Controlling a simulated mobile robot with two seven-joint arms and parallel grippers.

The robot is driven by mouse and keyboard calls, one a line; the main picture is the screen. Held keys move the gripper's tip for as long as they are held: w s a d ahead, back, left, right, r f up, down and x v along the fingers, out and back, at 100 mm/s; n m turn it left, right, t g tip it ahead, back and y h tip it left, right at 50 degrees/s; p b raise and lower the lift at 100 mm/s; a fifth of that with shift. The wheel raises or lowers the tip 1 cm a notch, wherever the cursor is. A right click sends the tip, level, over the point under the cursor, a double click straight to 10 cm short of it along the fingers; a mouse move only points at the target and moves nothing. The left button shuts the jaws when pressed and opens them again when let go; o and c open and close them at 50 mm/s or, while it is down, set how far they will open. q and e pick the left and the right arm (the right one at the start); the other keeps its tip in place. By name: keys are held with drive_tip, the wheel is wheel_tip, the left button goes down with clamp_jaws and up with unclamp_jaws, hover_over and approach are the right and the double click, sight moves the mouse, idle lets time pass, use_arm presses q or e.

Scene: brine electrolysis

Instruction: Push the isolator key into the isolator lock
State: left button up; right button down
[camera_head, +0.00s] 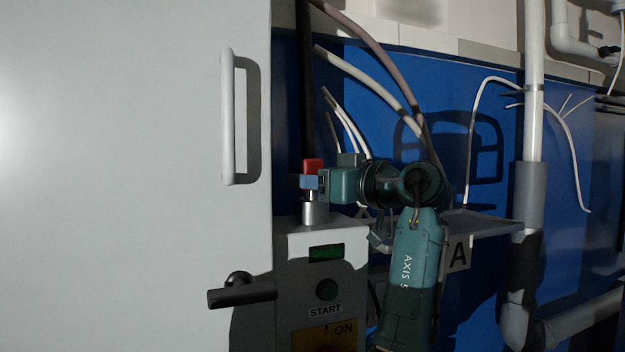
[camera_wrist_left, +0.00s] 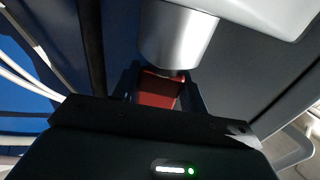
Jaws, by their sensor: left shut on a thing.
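The red isolator key (camera_head: 313,164) is held between the fingers of my left gripper (camera_head: 310,183). In the left wrist view the key (camera_wrist_left: 159,88) shows as a red block between the two dark fingers (camera_wrist_left: 158,90). The isolator lock looks to be the silver cylinder (camera_head: 315,213) on top of the grey control box, just below the fingers. In the left wrist view the cylinder (camera_wrist_left: 176,38) is right by the key's end. I cannot tell whether the key's tip is inside the lock. My right gripper is not in view.
The grey control box (camera_head: 345,282) has a green display (camera_head: 326,252) and a START button (camera_head: 327,290). A large white door (camera_head: 130,180) with a handle (camera_head: 228,115) stands close on the left. Cables (camera_head: 370,85) hang behind my arm, and grey pipes (camera_head: 529,195) stand at right.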

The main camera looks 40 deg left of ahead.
use_arm(q)
drive_tip(key=shift+w+f, duration=0.1)
drive_tip(key=shift+f, duration=0.2)
idle(0.4)
drive_tip(key=shift+f, duration=0.25)
drive_tip(key=shift+r, duration=0.4)
idle(1.0)
drive_tip(key=shift+w+f, duration=0.1)
drive_tip(key=shift+f, duration=0.05)
idle(0.5)
drive_tip(key=o, duration=1.1)
drive_tip(key=shift+f, duration=0.1)
drive_tip(key=shift+r+p, duration=0.3)
